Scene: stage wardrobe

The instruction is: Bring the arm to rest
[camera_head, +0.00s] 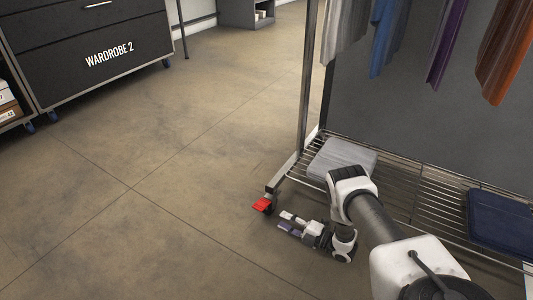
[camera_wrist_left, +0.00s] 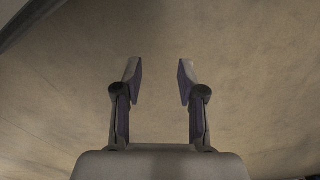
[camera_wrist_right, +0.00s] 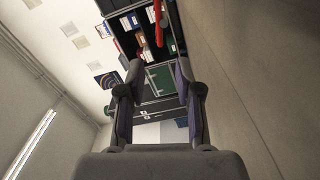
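My right arm reaches in from the lower right of the head view. Its gripper (camera_head: 288,224) points left, above the floor and close to the rack's red caster brake. In the right wrist view the right gripper (camera_wrist_right: 154,75) has its fingers apart with nothing between them. My left gripper does not show in the head view. In the left wrist view the left gripper (camera_wrist_left: 160,72) is open and empty, with only bare floor (camera_wrist_left: 160,30) beyond it.
A clothes rack (camera_head: 306,80) with hanging garments (camera_head: 388,35) stands at the right. Its wire shelf (camera_head: 405,190) holds a grey folded cloth (camera_head: 340,158) and a navy one (camera_head: 503,222). A dark cabinet (camera_head: 85,48) marked WARDROBE 2 stands at upper left. The middle floor is clear.

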